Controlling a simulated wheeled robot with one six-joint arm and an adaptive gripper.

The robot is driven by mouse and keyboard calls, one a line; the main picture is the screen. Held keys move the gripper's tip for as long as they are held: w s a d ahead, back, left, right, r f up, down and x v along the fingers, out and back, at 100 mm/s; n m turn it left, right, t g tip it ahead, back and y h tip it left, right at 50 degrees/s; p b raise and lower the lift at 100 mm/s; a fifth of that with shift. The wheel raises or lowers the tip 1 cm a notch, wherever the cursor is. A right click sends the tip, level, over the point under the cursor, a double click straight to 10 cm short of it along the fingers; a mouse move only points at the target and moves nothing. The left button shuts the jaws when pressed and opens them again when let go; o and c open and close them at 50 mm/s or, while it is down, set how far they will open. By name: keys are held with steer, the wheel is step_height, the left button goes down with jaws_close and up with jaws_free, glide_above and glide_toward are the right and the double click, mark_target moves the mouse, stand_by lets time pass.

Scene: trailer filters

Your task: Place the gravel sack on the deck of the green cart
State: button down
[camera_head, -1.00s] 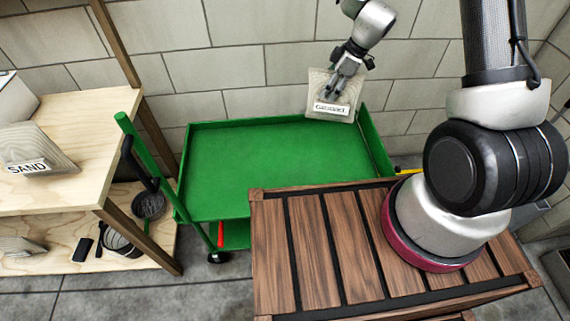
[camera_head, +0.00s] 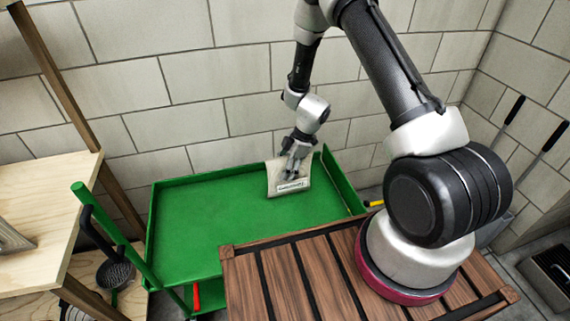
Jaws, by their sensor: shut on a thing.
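The gravel sack (camera_head: 274,182) is a small beige bag with a white label whose print is too small to read for certain now. My gripper (camera_head: 292,172) is shut on it from above. The sack is over the back right part of the green cart's deck (camera_head: 205,225), near the cart's right end rail. I cannot tell whether its underside touches the deck. The rest of the deck is bare. My gripper's fingers hide part of the sack's upper face.
A wooden shelf (camera_head: 45,190) stands at the left, with another sack (camera_head: 12,238) partly in view. The cart's green handle (camera_head: 110,235) rises at the left end. A slatted wooden top (camera_head: 290,285) under my arm borders the cart's front. A block wall (camera_head: 190,85) stands behind.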

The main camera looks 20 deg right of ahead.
steer(key=shift+f, duration=1.15)
steer(key=c, duration=0.6)
jaws_free()
